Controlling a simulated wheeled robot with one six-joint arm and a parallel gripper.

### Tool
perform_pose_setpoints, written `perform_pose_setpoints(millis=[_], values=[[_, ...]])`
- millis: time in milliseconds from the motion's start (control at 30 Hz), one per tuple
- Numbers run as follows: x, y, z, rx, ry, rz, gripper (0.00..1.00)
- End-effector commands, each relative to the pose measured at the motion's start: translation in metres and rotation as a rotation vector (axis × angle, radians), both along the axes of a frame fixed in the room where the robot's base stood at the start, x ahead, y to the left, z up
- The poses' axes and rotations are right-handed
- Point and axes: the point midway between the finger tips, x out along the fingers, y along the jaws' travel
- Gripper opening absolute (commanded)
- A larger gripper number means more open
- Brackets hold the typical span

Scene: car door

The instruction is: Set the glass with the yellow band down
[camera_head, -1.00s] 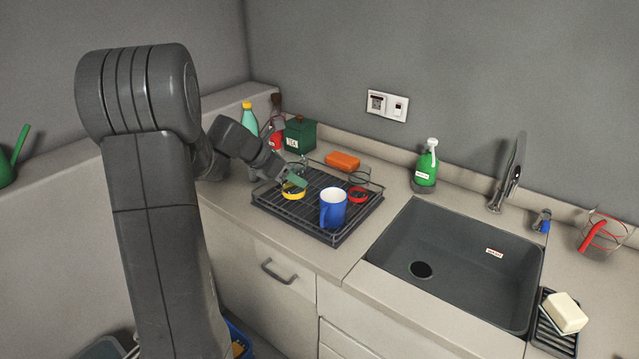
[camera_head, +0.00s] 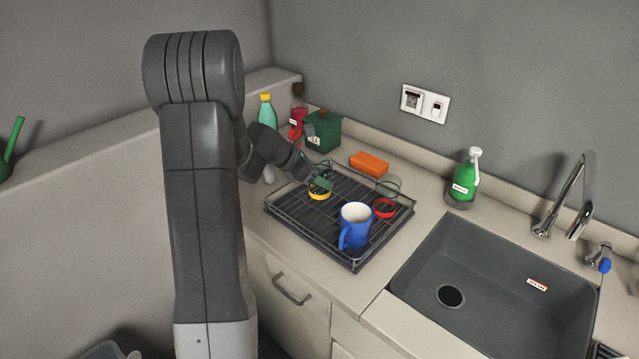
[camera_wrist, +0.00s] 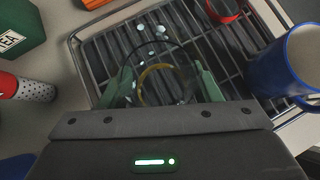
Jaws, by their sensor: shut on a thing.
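The clear glass with the yellow band (camera_head: 319,194) is at the left back part of the black dish rack (camera_head: 352,264). My gripper (camera_head: 322,183) is shut on it from above and the left. In the wrist view the green fingers (camera_wrist: 160,88) stand on either side of the glass, and its yellow band (camera_wrist: 143,76) shows between them. The rack's dark bars lie under the glass. I cannot tell whether its base touches them.
A blue mug (camera_head: 355,218) and a glass with a red band (camera_head: 384,208) stand on the rack to the right. Behind are an orange block (camera_head: 369,164), a green tea box (camera_head: 324,132) and bottles. The sink (camera_head: 480,260) lies to the right.

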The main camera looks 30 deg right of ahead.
Motion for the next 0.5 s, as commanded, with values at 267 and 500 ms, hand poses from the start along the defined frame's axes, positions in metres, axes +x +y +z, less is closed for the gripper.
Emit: perform_pose_setpoints(millis=[267,500], values=[[0.000,0.000,-0.024,0.000,-0.001,-0.001,0.22],[0.000,0.000,-0.026,0.000,-0.001,-0.001,0.22]])
